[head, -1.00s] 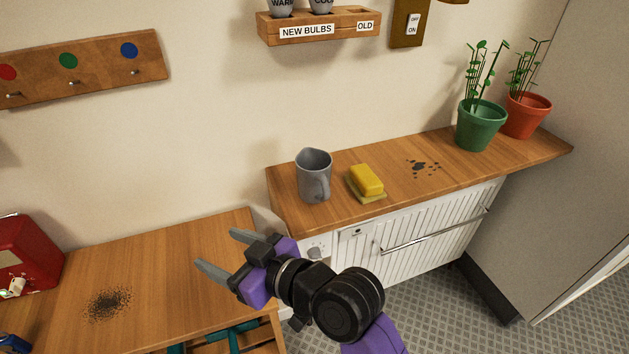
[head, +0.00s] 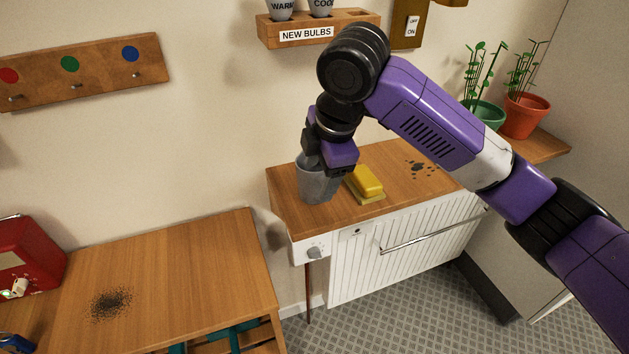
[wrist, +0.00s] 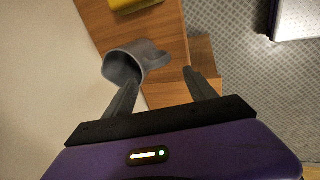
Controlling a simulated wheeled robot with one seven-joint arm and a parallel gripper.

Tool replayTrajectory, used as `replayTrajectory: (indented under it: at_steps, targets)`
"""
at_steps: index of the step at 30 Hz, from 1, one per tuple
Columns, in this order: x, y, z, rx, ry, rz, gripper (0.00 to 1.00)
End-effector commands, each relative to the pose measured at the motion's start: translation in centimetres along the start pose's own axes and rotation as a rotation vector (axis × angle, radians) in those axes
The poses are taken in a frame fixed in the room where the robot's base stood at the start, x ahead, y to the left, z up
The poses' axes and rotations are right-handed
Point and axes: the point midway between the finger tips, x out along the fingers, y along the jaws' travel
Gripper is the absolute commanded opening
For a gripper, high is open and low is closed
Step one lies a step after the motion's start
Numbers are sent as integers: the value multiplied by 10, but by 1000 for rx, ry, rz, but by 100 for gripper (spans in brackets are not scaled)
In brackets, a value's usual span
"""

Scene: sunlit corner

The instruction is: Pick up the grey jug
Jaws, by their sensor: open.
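The grey jug (head: 316,188) stands upright on the wooden counter at its left end. My gripper (head: 325,168) is right over the jug in the head view and hides its upper part and handle. In the wrist view the jug (wrist: 140,62) lies ahead of the fingertips, with its dark opening toward the left finger and its handle on the right side. My gripper (wrist: 161,80) is open there, with nothing between its fingers. Whether a finger touches the jug I cannot tell.
A yellow block on a sponge-like base (head: 365,184) sits close to the right of the jug. The wall (head: 200,130) is just behind. Green (head: 487,113) and red (head: 524,115) plant pots stand farther right. A lower wooden table (head: 190,270) is at left.

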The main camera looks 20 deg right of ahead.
Motion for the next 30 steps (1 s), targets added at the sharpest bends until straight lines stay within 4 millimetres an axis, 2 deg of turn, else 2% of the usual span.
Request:
replayTrajectory:
  at_steps: [1, 5, 14, 21, 25, 30]
  targets:
    - [-3, 0, 7, -8, -24, -12, 65]
    - [-1, -3, 15, -21, -52, -33, 65]
    - [28, -3, 17, -20, -52, -33, 65]
    - [62, -3, 19, -20, -51, -33, 65]
    - [71, -3, 20, -20, -51, -32, 65]
    - [73, -3, 19, -20, -50, -31, 65]
